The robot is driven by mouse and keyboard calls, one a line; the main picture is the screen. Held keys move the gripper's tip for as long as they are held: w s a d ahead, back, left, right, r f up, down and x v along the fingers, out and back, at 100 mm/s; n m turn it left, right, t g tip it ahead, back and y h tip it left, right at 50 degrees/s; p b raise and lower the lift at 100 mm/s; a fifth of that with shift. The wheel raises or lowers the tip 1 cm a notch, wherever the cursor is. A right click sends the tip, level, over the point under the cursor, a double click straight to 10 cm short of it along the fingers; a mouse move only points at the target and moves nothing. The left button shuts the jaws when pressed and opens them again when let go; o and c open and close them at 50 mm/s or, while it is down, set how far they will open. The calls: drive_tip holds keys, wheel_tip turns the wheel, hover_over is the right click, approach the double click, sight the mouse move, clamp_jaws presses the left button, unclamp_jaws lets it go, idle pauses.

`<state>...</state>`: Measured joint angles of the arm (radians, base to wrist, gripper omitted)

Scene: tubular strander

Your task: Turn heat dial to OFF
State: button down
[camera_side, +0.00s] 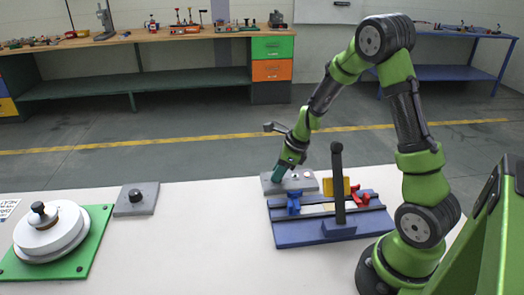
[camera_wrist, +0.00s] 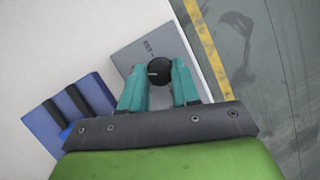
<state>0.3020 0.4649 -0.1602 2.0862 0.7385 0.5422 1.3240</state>
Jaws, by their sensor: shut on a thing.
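A round black dial (camera_wrist: 159,71) with a short white line mark sits on a grey panel (camera_wrist: 128,57) in the wrist view. The line points towards the left of the picture. Small lettering on the panel is too blurred to read for certain. My gripper (camera_wrist: 158,68) has its teal fingers on both sides of the dial and is shut on it. In the side view my gripper (camera_side: 278,176) reaches down to the left part of the same grey panel (camera_side: 304,187) and hides the dial there.
A blue fixture (camera_side: 320,232) with a dark upright post (camera_side: 338,185) stands close in front of the panel. A second grey plate with a black knob (camera_side: 135,196) and a green base (camera_side: 97,240) with white discs (camera_side: 50,238) lie at left. The table between is clear.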

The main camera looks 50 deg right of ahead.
drive_tip(key=shift+d+n, duration=0.1)
drive_tip(key=shift+n, duration=0.2)
drive_tip(key=n+y, duration=0.1)
drive_tip(key=n, duration=0.1)
drive_tip(key=n+g+y, duration=0.1)
drive_tip(key=n, duration=0.2)
drive_tip(key=shift+w+d+n, duration=0.1)
drive_tip(key=shift+d+n, duration=0.05)
drive_tip(key=shift+n, duration=0.15)
drive_tip(key=n+g, duration=0.1)
drive_tip(key=n, duration=0.2)
drive_tip(key=n+g, duration=0.1)
drive_tip(key=n, duration=0.2)
drive_tip(key=shift+w+g+y, duration=0.2)
drive_tip(key=shift+g+y, duration=0.2)
drive_tip(key=n+g, duration=0.1)
drive_tip(key=n, duration=0.2)
drive_tip(key=n+g, duration=0.1)
drive_tip(key=n, duration=0.1)
drive_tip(key=shift+w+n, duration=0.15)
drive_tip(key=shift+n, duration=0.25)
drive_tip(key=n+g, duration=0.1)
drive_tip(key=n, duration=0.2)
drive_tip(key=n+h, duration=0.1)
drive_tip(key=n, duration=0.2)
drive_tip(key=shift+w+g+h, duration=0.15)
drive_tip(key=shift+g+h, duration=0.15)
drive_tip(key=shift+g, duration=0.1)
drive_tip(key=c, duration=0.8)
unclamp_jaws()
